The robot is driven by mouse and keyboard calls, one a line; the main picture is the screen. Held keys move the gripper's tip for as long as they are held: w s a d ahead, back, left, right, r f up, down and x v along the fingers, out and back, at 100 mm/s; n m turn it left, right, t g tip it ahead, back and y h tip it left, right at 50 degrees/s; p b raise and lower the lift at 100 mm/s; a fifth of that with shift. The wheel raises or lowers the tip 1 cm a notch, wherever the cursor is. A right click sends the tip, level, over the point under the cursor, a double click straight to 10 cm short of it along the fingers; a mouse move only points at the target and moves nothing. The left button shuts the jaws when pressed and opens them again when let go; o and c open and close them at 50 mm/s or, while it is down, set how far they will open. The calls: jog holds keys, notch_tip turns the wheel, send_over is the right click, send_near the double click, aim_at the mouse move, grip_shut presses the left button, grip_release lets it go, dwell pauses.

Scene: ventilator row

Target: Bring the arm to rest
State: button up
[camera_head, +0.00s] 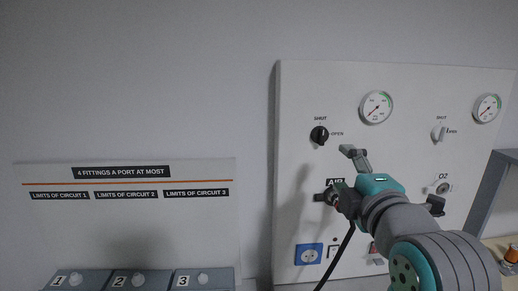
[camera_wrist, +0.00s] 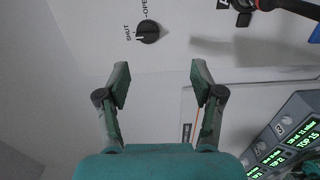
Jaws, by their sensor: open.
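My gripper (camera_head: 395,181) is in front of the white wall panel (camera_head: 290,90), over the area between the AIR and O2 ports in the body camera view. In the wrist view my gripper (camera_wrist: 160,78) is open, with two grey-green fingers wide apart and nothing between them. The black AIR knob (camera_head: 319,134) is apart from the fingers. In the wrist view the knob (camera_wrist: 149,32) is beyond the fingertips and its white mark appears to face SHUT. A black hose (camera_head: 346,250) with a fitting sits at the AIR port, partly beside my arm.
Two gauges, the left one (camera_head: 376,107) and the right one (camera_head: 487,108), are on the panel. The O2 handle (camera_head: 439,134) is at right. Numbered grey boxes (camera_head: 130,281) stand below a sign (camera_head: 120,172) at left. Lit green displays (camera_wrist: 299,135) show in the wrist view.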

jog(key=s+f+m+g, duration=0.1)
jog(key=s+f+m, duration=0.2)
jog(key=f, duration=0.8)
jog(key=s+f+m, duration=0.3)
jog(key=s+f, duration=0.1)
jog(key=f, duration=0.7)
jog(key=s+f+m+g, duration=0.1)
jog(key=s+f+m, duration=0.2)
jog(key=f, duration=0.8)
jog(key=s+f+m, duration=0.2)
jog(key=s+f, duration=0.3)
jog(key=s, duration=0.3)
jog(key=s+f+m, duration=0.2)
jog(key=s+f, duration=0.2)
jog(key=s, duration=0.3)
jog(key=s+m+g, duration=0.1)
jog(key=s+m, duration=0.3)
jog(key=s, duration=1.2)
jog(key=shift+s+a+f+m, duration=0.2)
jog(key=shift+s+f+m, duration=0.1)
jog(key=shift+s+f, duration=0.1)
